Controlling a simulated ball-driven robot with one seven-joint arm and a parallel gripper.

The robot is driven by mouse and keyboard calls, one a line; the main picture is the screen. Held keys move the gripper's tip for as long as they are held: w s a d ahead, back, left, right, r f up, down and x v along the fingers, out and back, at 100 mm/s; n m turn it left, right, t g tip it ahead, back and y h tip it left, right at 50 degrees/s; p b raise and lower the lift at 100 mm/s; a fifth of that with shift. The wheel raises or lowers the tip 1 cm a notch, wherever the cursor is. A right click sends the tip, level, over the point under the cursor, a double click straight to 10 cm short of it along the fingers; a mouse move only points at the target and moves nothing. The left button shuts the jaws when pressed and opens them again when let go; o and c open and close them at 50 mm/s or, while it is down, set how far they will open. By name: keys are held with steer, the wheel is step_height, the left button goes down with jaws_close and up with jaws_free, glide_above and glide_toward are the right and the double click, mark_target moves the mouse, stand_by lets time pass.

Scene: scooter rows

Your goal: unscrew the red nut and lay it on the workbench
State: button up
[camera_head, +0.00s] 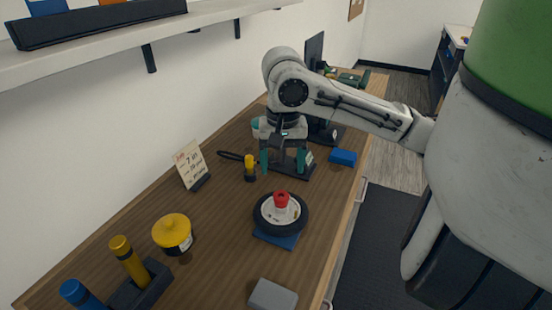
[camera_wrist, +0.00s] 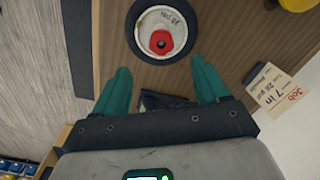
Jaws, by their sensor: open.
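The red nut (camera_head: 281,199) sits on top of the white hub of a small black-tyred wheel (camera_head: 296,227), which lies flat over a blue pad (camera_head: 276,238) on the wooden workbench (camera_head: 222,225). In the wrist view the red nut (camera_wrist: 160,42) shows at the centre of the wheel (camera_wrist: 140,47), at the top. My gripper (camera_head: 284,172) is open, with two teal fingers pointing down over the bench, beyond the wheel in the head view. In the wrist view the empty fingers (camera_wrist: 160,78) are spread wide, apart from the wheel and nut.
A yellow-lidded pot (camera_head: 172,230), a card stand (camera_head: 190,165) and a yellow-topped tool (camera_head: 250,168) stand left of the wheel. A grey block (camera_head: 272,296) is in front; a blue block (camera_head: 343,157) lies at the back right. Bare bench lies left of the wheel.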

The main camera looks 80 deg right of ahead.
mark_target(281, 198)
step_height(281, 198, down, 10)
steer(key=shift+f, duration=0.1)
stand_by(0.4)
steer(key=c, duration=1.1)
steer(key=n+b, duration=0.1)
steer(key=n, duration=0.4)
steer(key=shift+w, duration=0.1)
steer(key=shift+c, duration=0.2)
steer(key=n+b, duration=0.1)
steer(key=n, duration=0.5)
steer(key=shift+n, duration=0.3)
steer(key=n+b, duration=0.1)
steer(key=n, duration=0.4)
steer(key=n+b, duration=0.1)
steer(key=n, duration=0.4)
steer(key=shift+a, duration=0.1)
steer(key=o, duration=1.1)
